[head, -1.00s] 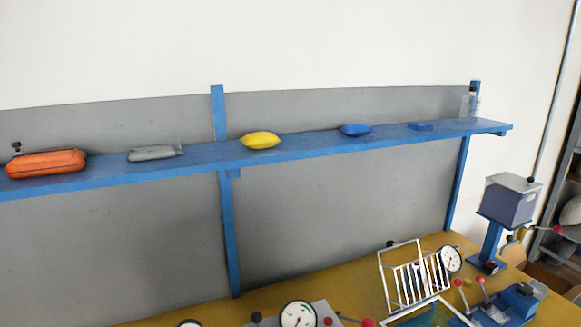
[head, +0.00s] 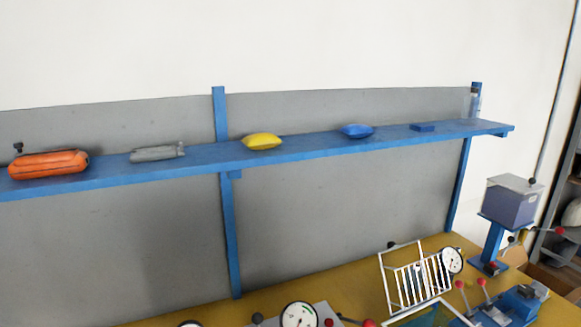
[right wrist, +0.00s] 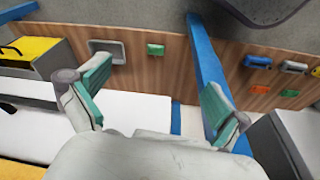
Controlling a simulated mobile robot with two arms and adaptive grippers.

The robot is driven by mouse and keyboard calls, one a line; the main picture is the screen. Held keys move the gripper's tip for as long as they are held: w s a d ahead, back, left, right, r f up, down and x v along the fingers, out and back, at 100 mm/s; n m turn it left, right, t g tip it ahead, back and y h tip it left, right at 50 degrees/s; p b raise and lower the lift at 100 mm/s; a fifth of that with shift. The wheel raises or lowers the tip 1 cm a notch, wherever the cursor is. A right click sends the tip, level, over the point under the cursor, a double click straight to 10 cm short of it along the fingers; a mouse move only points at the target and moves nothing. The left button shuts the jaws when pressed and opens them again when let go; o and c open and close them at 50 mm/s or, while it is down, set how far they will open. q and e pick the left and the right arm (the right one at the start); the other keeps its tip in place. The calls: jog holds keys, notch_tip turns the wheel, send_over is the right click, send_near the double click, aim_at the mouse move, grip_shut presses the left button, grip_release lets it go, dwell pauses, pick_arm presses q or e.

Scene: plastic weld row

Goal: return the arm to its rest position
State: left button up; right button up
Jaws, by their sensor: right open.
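My right gripper (right wrist: 150,103) shows in the right wrist view with its two green-padded fingers spread wide apart. Nothing is between the fingers. A blue post (right wrist: 207,60) runs behind the right finger. Neither gripper nor arm shows in the head view, and my left gripper is in no view.
Below, a yellow bench (head: 350,277) carries a white rack (head: 420,277), gauges (head: 299,315) and a box-topped machine (head: 511,201).

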jog(key=s+d+f+g, duration=0.1)
jog(key=s+d+f, duration=0.2)
jog(key=s+f, duration=1.6)
notch_tip(320, 180, down, 4)
jog(key=shift+d+f+g, duration=0.1)
jog(key=shift+d+g, duration=0.05)
jog(key=shift+g, duration=0.15)
